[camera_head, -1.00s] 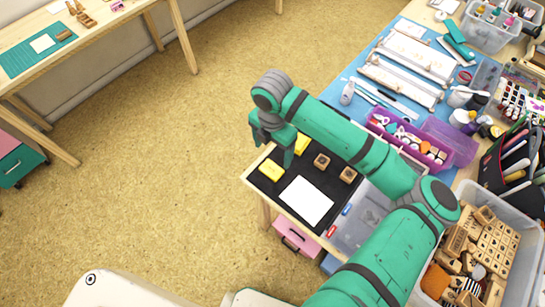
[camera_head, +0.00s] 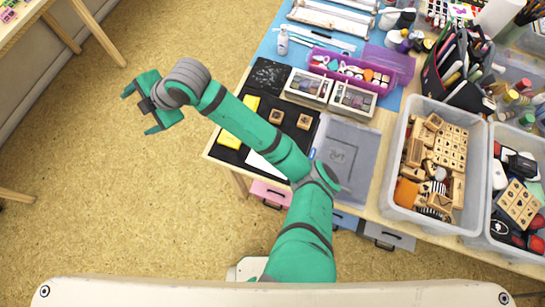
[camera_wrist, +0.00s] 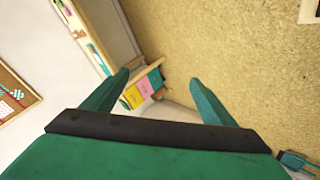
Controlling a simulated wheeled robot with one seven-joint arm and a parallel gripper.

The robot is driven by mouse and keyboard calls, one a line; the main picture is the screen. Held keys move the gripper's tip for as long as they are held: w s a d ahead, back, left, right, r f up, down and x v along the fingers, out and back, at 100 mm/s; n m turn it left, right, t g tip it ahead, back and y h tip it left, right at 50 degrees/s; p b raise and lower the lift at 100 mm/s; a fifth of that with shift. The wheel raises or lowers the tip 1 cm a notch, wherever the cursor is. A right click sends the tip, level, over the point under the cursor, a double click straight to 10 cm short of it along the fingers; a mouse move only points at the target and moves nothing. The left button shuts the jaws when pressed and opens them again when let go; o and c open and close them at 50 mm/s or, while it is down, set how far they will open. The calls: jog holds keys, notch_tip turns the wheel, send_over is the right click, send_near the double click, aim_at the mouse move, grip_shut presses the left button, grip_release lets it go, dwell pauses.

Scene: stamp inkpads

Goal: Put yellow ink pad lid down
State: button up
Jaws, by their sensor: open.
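Two yellow pieces of the ink pad lie apart on the black mat (camera_head: 222,154). One yellow piece (camera_head: 252,103) is farther back, and the other yellow piece (camera_head: 229,139) is nearer the front left edge. I cannot tell from this view which is the lid. My gripper (camera_head: 138,110) is open and empty, out over the floor to the left of the table. In the wrist view its fingers (camera_wrist: 158,82) are spread with nothing between them, and no ink pad shows there.
Two wooden stamps (camera_head: 276,117) and a partly hidden white paper (camera_head: 262,165) are on the mat. A clear empty tray (camera_head: 340,160) and a crate of stamps (camera_head: 398,205) stand to the right.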

notch_tip(320, 180, up, 6)
jog(key=w+a+f+m+t+y, duration=0.1)
jog(key=w+a+m+t+y, duration=0.1)
jog(key=m+t+y, duration=0.6)
jog(key=s+d+f+m+t+h, duration=0.35)
jog(key=d+f+m+h, duration=0.3)
jog(key=d+m, duration=0.3)
jog(key=s+d+f+m+t+h, duration=0.35)
jog(key=d+f+m+h, duration=0.3)
jog(key=d+m, duration=0.35)
jog(key=s+d+f+g+h, duration=0.1)
jog(key=s+d+h, duration=0.3)
jog(key=s+d, duration=1.4)
jog(key=s+f, duration=0.1)
jog(key=s, duration=0.2)
jog(key=shift+d+h, duration=0.2)
jog(key=shift+h, duration=0.1)
